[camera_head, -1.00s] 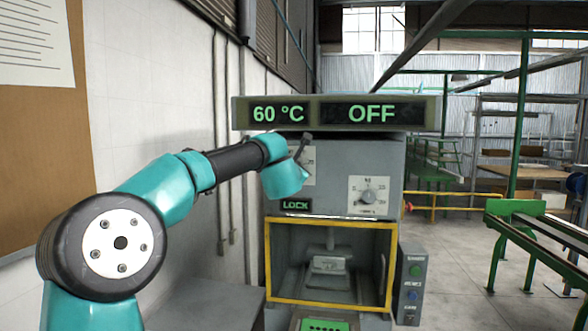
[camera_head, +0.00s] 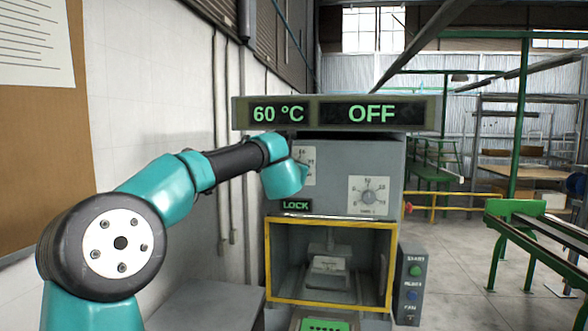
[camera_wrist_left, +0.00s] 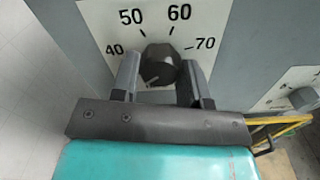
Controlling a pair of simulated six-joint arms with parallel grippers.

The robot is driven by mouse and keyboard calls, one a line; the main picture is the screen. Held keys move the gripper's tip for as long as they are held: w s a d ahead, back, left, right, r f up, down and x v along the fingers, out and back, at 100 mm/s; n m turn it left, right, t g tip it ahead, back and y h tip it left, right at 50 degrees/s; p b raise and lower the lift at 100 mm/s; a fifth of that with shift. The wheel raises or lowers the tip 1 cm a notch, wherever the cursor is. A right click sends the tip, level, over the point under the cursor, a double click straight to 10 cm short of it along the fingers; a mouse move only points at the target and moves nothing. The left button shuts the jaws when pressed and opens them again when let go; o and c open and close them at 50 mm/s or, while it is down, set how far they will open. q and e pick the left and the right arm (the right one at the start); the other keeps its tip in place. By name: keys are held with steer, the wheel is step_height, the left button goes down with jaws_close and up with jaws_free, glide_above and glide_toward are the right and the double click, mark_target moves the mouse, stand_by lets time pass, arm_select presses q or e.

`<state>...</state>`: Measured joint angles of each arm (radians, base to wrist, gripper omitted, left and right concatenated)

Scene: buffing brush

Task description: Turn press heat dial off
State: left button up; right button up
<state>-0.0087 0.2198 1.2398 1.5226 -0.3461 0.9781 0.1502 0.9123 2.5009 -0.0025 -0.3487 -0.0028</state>
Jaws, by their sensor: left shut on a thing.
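The heat dial is a dark faceted knob (camera_wrist_left: 160,64) on a white plate marked 40, 50, 60 and 70 in the left wrist view. A light line on the knob's face points toward the lower left of that view. My left gripper (camera_wrist_left: 160,74) has one finger on each side of the knob and is shut on it. In the head view the teal wrist hides the knob, and only part of its white plate (camera_head: 309,160) shows. The display (camera_head: 338,113) above reads 60 °C and OFF. My right gripper is not in view.
A second dial (camera_head: 369,197) is on the press front to the right, with a LOCK sign (camera_head: 296,206) at lower left. Below is a yellow-framed opening (camera_head: 330,224). A button box (camera_head: 411,284) stands at the right. A wall is close on the left.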

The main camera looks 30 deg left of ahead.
arm_select(q)
steer(key=o, duration=0.9)
steer(key=v, duration=1.7)
steer(key=shift+s, duration=0.2)
